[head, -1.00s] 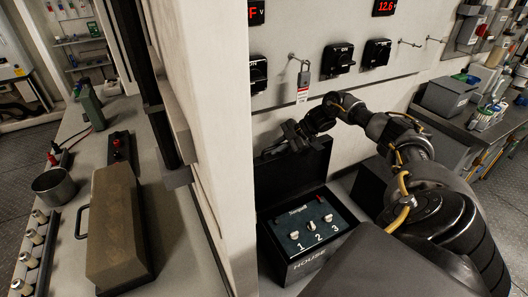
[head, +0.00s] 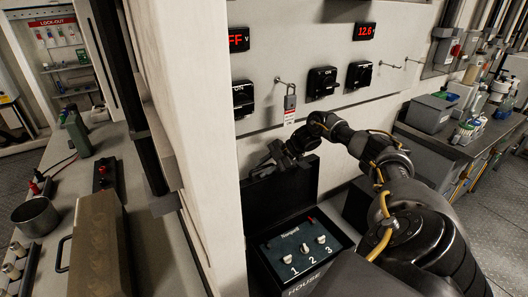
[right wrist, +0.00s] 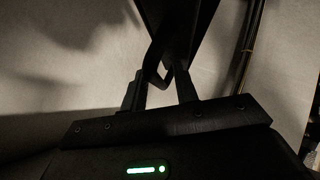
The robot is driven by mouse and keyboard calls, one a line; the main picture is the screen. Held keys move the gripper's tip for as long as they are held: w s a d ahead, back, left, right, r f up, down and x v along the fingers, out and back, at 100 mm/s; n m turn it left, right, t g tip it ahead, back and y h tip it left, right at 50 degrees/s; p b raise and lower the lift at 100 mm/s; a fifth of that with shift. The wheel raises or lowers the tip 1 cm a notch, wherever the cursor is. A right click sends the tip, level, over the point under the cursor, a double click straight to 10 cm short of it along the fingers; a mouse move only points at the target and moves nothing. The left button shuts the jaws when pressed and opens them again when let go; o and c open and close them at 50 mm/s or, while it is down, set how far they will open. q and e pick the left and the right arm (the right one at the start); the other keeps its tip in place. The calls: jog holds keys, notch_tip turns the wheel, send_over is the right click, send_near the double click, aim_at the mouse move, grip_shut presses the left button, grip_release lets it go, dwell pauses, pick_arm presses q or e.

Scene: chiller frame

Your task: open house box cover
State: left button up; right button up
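The house box (head: 303,254) is a dark box with a panel of three numbered knobs, at the bottom middle of the head view. Its dark cover (head: 283,196) stands raised at the back, leaving the panel exposed. My right gripper (head: 268,157) is above the cover's top edge, at its left part. In the right wrist view its fingers (right wrist: 160,92) are apart with pale wall between them. A dark shape lies beyond them, too dim to name. Whether the fingers touch the cover cannot be told. My left gripper is not in view.
A pale wall panel carries black switches (head: 322,82) and a hanging padlock (head: 290,103) above the box. A pale upright partition (head: 200,100) stands left of it. A grey bin (head: 430,113) sits on a bench at right.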

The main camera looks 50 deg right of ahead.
jog(key=shift+f, duration=0.15)
jog(key=b+v, duration=0.2)
jog(key=v, duration=0.9)
jog(key=shift+a, duration=0.15)
